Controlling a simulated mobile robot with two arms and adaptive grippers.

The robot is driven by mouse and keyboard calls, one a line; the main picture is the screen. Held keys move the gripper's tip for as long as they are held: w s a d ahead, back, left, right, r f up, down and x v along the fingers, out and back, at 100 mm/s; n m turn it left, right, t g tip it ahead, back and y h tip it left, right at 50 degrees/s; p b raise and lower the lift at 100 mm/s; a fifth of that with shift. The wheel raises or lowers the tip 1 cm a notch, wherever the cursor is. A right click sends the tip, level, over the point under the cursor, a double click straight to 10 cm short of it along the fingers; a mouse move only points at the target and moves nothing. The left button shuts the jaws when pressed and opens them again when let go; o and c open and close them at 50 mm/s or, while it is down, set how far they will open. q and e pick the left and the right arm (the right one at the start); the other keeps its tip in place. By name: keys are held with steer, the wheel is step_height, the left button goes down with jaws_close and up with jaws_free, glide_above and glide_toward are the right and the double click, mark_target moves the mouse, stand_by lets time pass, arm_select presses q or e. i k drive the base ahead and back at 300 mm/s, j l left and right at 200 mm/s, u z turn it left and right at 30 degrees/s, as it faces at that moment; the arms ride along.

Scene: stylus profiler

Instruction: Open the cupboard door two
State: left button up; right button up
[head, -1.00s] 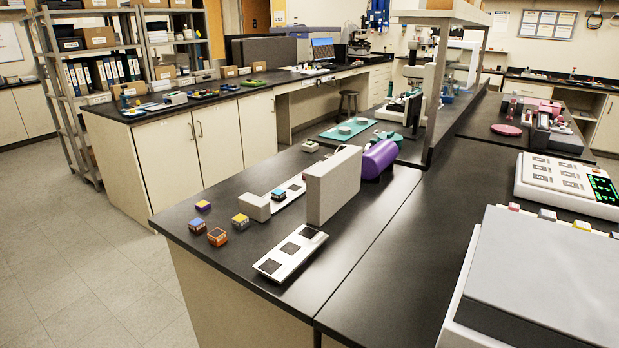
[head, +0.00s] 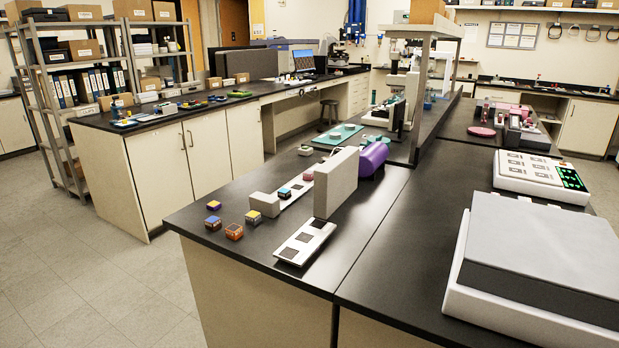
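Cream cupboard doors with dark bar handles line the left bench in the head view. One door (head: 161,174) is at the near end, with a second door (head: 207,158) beside it; their handles stand close together at the seam. A further door (head: 244,137) lies to the right. All of these look shut. I cannot tell which one is door two, as no numbers are readable. Neither of my grippers shows in the head view.
A near black-topped bench (head: 360,240) holds a grey upright block (head: 336,183), a purple cylinder (head: 372,159) and several small coloured cubes. A metal shelf rack (head: 40,110) stands at the left. Grey floor (head: 90,280) is open at lower left, with a stool (head: 328,112) under the left bench.

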mark_target(205, 137)
steer(key=i+j+u, duration=0.65)
steer(key=u, duration=0.2)
